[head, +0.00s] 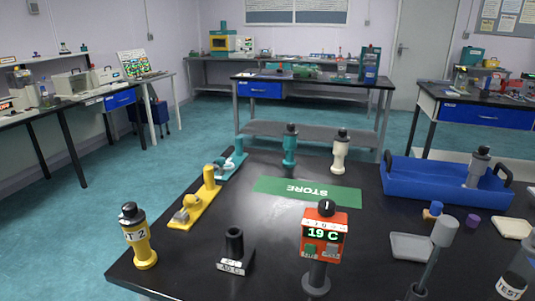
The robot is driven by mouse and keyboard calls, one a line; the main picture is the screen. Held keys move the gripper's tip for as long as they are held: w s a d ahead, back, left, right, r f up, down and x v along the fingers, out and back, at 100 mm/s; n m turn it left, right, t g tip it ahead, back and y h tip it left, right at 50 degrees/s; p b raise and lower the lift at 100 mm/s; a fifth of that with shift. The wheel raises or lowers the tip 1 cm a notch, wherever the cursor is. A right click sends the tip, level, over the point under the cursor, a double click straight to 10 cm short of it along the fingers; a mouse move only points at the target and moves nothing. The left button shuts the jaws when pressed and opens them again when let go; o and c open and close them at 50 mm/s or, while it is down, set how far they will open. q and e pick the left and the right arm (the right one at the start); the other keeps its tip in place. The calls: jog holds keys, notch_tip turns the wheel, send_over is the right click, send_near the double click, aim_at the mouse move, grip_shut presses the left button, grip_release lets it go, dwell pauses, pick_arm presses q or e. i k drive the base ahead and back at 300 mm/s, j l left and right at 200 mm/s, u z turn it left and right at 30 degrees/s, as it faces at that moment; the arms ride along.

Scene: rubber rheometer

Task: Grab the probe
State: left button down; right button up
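No part is labelled as the probe, so I cannot tell for sure which it is. A grey rod with a cylindrical head (445,231) stands tilted at the front right of the black table; its foot is partly cut off by the frame edge. A red display unit (324,232) reading 19 C stands upright on a dark post left of it. A dark hollow holder (235,246) with a white label stands further left. A yellow bottle-like piece (139,240) with a black cap and a label ending in 2 stands at the front left. Neither gripper is in view.
A green STORE mat (307,192) lies mid-table, with teal (290,147) and white (340,152) capped pieces behind it. A blue tray (430,181) holds a grey capped piece (478,168). A yellow clamp (196,202), grey dish (411,246) and TEST bottle (514,279) stand around.

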aim_at(445, 230)
jog(key=u, duration=0.25)
jog(key=k+l+u, duration=0.1)
jog(key=l+u, duration=0.25)
jog(key=u, duration=0.15)
jog(key=k+l+u, duration=0.15)
jog(key=u, duration=0.35)
jog(key=k+l+u, duration=0.35)
jog(key=k+l, duration=0.85)
jog(key=i, duration=0.35)
jog(key=u, duration=0.05)
